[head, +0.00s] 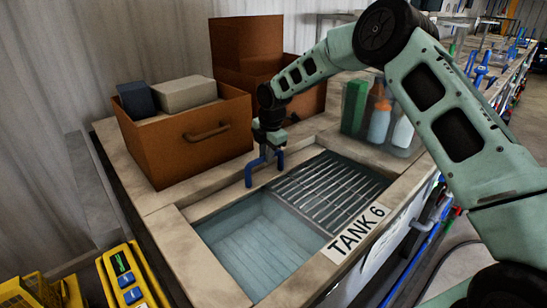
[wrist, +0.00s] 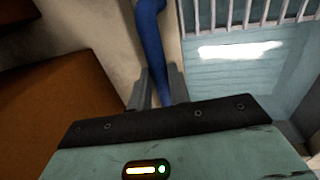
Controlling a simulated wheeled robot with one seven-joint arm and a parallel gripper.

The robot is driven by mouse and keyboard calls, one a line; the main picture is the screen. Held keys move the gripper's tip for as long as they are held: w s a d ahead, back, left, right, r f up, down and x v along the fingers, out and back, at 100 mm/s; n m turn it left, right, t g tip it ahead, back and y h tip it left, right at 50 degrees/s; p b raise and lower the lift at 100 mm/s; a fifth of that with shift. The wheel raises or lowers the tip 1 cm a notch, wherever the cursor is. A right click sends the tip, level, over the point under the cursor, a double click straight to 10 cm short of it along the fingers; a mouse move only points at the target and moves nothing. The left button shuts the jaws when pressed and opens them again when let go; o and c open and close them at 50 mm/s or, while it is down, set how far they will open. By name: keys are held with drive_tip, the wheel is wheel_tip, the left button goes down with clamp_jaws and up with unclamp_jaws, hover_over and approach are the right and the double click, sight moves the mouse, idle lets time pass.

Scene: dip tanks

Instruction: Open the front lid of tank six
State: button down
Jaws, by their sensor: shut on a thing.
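Tank six (head: 355,232), marked by its "TANK 6" label, is set in the pale counter. One part of its top is a slatted grey grate (head: 332,188); the part nearer me is a pale blue, smooth-looking recess (head: 262,245). I cannot tell whether a clear lid covers it. A bent blue handle (head: 249,174) stands at the tank's far-left rim; it also shows in the wrist view (wrist: 151,38). My gripper (head: 267,150) is shut on this handle, with its fingers on both sides of the bar in the wrist view (wrist: 158,80). Where the handle attaches is unclear.
An open brown box (head: 190,140) with a grey block and a dark block stands close left of my gripper. Another brown box (head: 245,48) is behind. Bottles (head: 379,118) and a green item (head: 354,104) stand right. A yellow unit with blue buttons (head: 130,285) is at lower left.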

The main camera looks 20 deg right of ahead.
drive_tip(key=shift+w+a, duration=0.15)
drive_tip(key=shift+w, duration=0.25)
drive_tip(key=c, duration=1.3)
unclamp_jaws()
drive_tip(key=shift+r, duration=0.15)
drive_tip(key=s+r+b, duration=0.1)
drive_tip(key=r+b, duration=0.1)
drive_tip(key=r, duration=0.6)
drive_tip(key=s+d+r+b, duration=0.1)
drive_tip(key=s+r+b, duration=0.1)
drive_tip(key=r, duration=0.7)
drive_tip(key=shift+d+b, duration=0.15)
drive_tip(key=shift+b, duration=0.4)
drive_tip(key=shift+s+f, duration=0.1)
drive_tip(key=shift+s, duration=0.05)
